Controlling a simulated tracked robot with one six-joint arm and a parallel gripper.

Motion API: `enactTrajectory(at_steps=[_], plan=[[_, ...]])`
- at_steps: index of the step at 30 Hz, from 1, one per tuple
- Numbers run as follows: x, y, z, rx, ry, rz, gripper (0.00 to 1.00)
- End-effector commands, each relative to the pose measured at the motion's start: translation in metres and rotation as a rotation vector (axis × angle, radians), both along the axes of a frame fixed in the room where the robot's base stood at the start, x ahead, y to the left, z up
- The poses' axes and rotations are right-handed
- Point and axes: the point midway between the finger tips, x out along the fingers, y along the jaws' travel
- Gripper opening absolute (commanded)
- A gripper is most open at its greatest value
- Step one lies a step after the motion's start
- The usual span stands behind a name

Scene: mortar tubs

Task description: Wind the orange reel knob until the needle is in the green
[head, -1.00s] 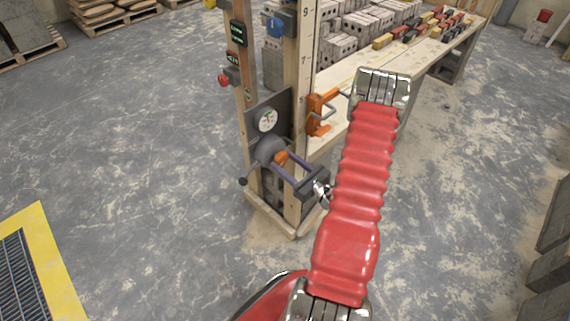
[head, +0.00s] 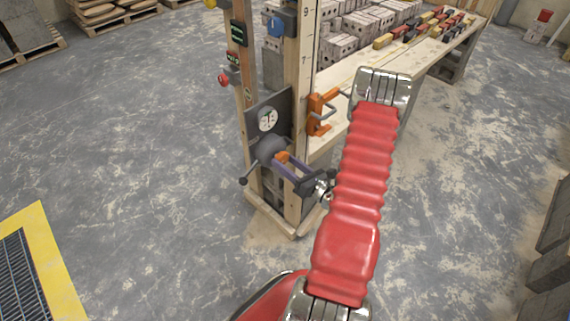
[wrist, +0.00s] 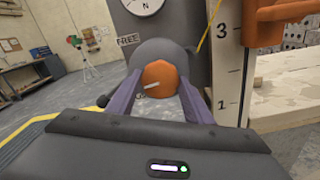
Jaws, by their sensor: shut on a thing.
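The orange reel knob (wrist: 160,76) sits at the centre of a grey round reel (wrist: 160,53) on the wooden post frame. A pale line marks the knob's face. My gripper (head: 281,158) points at the reel, its two purple fingers on either side of the knob and shut on it; it also shows in the wrist view (wrist: 160,84). The knob is mostly hidden between the fingers in the head view. Above the reel is a white dial (head: 268,119) on a dark plate. Its needle and green part are too small to read surely; the wrist view cuts off its top.
A dark crank handle (head: 243,181) sticks out at the reel's lower left. An orange clamp (head: 321,111) is fixed at the right, beside a long wooden bench (head: 345,75) carrying blocks. A red button (head: 223,80) is on the left post.

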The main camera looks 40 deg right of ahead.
Motion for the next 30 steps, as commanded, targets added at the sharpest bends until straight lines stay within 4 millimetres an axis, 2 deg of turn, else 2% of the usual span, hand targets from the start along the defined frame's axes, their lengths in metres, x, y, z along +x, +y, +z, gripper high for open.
enactTrajectory(at_steps=[3, 4, 11, 23, 30], plan=[[0.000, -0.001, 0.000, -0.001, 0.001, -0.002, 0.24], [0.000, -0.001, 0.000, -0.001, 0.001, -0.002, 0.48], [0.000, -0.001, 0.000, -0.002, 0.001, -0.002, 0.64], [-0.005, -0.001, 0.000, -0.002, 0.001, -0.002, 0.65], [-0.027, -0.002, 0.000, -0.001, 0.001, -0.005, 0.65]])
